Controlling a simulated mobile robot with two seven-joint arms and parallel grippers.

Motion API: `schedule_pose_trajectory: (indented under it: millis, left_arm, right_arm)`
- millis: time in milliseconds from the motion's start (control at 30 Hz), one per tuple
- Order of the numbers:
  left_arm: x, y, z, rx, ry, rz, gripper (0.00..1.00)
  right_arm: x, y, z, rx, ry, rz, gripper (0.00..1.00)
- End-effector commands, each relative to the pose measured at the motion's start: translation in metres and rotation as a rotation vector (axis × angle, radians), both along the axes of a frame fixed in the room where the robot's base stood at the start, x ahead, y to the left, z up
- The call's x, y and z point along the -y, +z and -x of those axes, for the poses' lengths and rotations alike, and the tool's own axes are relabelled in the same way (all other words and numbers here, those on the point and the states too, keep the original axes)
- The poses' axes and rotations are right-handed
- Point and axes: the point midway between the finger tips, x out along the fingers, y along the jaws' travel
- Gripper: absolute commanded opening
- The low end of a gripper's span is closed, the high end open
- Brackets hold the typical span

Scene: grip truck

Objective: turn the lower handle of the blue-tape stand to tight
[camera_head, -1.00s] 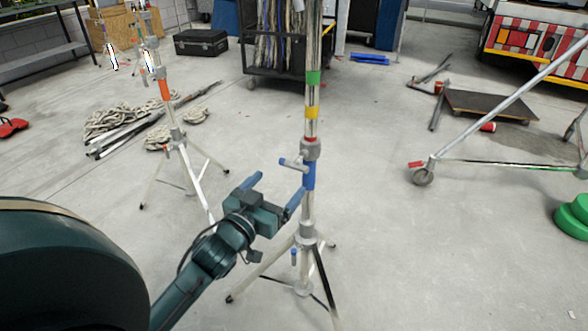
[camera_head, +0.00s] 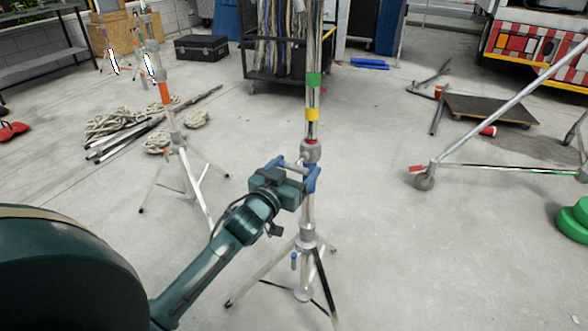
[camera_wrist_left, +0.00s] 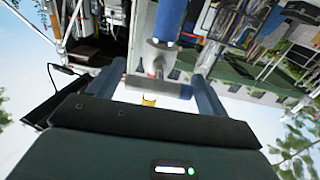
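The blue-tape stand (camera_head: 307,213) stands upright on its tripod legs in the middle of the head view. A grey collar (camera_head: 310,152) with a T-handle sits just above its blue tape. Another small blue-ended handle (camera_head: 294,261) is lower, near the legs. My left gripper (camera_head: 298,172) is at the T-handle by the tape. In the left wrist view, the T-handle's grey bar (camera_wrist_left: 158,87) lies between my two fingers, close to both; firm contact cannot be told. The fingers are apart, and the blue tape (camera_wrist_left: 168,18) shows beyond. My right gripper is out of view.
An orange-taped stand (camera_head: 166,93) is behind on the left, with coiled rope (camera_head: 112,122) and poles on the floor. Floor between is clear.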

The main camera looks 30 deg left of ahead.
Motion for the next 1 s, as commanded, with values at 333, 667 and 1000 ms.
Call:
schedule_pose_trajectory:
  millis: [333,667,1000]
  left_arm:
    - [0.000,0.000,0.000,0.000,0.000,0.000,0.49]
    - [0.000,0.001,0.000,-0.001,0.000,-0.025,0.43]
    - [-0.001,0.003,0.000,-0.008,0.001,-0.216,0.43]
  right_arm:
    - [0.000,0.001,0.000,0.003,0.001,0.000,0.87]
    - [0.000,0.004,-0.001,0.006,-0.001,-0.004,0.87]
    - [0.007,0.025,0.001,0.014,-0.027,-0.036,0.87]
